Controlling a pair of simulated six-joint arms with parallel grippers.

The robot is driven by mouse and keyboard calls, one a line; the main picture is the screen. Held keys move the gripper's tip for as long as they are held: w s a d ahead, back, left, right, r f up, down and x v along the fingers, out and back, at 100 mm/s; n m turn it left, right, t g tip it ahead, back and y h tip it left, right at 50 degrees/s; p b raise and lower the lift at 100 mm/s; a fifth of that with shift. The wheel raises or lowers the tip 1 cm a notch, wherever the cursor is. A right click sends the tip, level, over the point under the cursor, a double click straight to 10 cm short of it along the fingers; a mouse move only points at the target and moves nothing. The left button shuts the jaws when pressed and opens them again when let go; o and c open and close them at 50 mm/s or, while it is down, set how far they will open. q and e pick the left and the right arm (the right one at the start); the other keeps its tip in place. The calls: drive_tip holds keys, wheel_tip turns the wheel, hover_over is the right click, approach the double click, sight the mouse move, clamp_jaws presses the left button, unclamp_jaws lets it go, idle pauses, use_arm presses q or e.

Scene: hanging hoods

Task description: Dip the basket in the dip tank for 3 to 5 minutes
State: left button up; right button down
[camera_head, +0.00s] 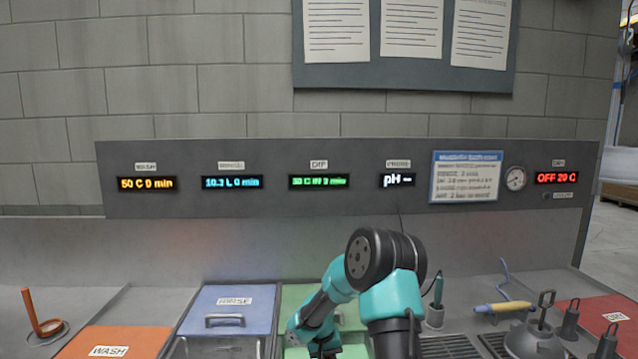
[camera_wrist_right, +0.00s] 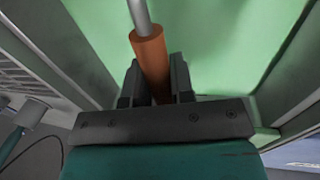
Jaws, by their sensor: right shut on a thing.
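In the right wrist view my right gripper (camera_wrist_right: 156,82) is shut on an orange-brown handle (camera_wrist_right: 149,52) with a grey metal rod (camera_wrist_right: 139,15) running away from it. The green interior of the dip tank (camera_wrist_right: 225,50) fills the picture around and beyond the rod. The basket itself does not show; I cannot tell how deep it hangs. In the head view my right gripper (camera_head: 323,346) is low over the green dip station (camera_head: 297,296), mostly hidden by my arm. My left gripper is out of view.
The blue RINSE lid (camera_head: 228,315) and orange WASH lid (camera_head: 115,342) lie to the left. An orange hook-shaped handle (camera_head: 42,318) stands at far left. A yellow tool (camera_head: 502,307), black-handled items (camera_head: 570,322) and the red DRY lid (camera_head: 605,315) are to the right.

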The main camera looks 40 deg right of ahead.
drive_tip(key=shift+r, duration=0.15)
wheel_tip(320, 180, up, 22)
idle(2.3)
drive_tip(key=shift+r, duration=0.1)
idle(0.4)
